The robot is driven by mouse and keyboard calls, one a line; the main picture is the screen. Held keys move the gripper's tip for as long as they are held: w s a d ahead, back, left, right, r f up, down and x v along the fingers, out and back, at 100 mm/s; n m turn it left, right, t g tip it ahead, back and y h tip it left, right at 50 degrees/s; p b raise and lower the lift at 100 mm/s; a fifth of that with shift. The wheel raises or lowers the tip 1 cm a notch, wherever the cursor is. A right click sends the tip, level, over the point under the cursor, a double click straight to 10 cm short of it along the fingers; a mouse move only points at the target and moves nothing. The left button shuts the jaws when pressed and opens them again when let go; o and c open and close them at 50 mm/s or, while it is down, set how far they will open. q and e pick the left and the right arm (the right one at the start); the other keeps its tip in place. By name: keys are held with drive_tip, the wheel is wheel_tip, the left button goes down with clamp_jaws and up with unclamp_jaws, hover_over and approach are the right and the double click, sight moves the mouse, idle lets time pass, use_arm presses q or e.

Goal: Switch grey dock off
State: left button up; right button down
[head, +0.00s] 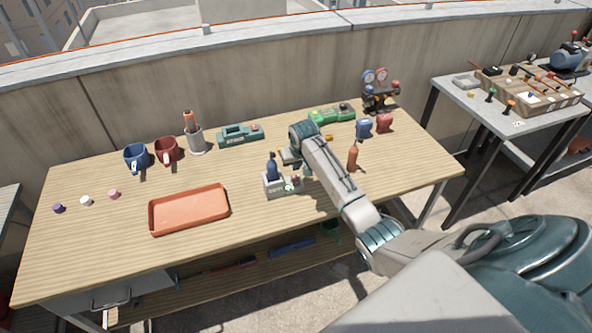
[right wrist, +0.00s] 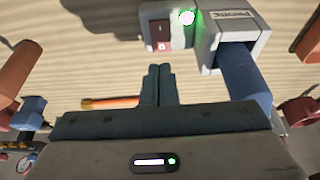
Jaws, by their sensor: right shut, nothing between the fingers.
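The grey dock (head: 279,186) stands near the front middle of the table, with a blue-handled tool (head: 272,168) upright in its left part. In the right wrist view the dock (right wrist: 205,40) is at the top edge, partly cut off. A green light (right wrist: 187,17) glows on it, beside a dark red switch panel (right wrist: 160,36); its exact position is hard to tell. My right gripper (head: 302,171) is just behind the dock's right end. In the right wrist view its fingers (right wrist: 160,75) are together and empty, apart from the dock. My left gripper is out of view.
An orange tray (head: 152,218) lies left of the dock. An orange bottle-like object (head: 352,158) stands right of my forearm. The table's front right is clear.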

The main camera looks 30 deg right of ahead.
sight(295, 177)
drive_tip(key=x, duration=0.2)
drive_tip(key=p+x, duration=0.1)
drive_tip(key=shift+s+a+f, duration=0.1)
drive_tip(key=shift+s+f, duration=0.15)
drive_tip(key=shift+f, duration=0.45)
drive_tip(key=shift+w+f, duration=0.15)
drive_tip(key=shift+f, duration=0.05)
drive_tip(key=shift+s+a+p, duration=0.2)
drive_tip(key=shift+s+p, duration=0.7)
drive_tip(key=shift+p, duration=0.2)
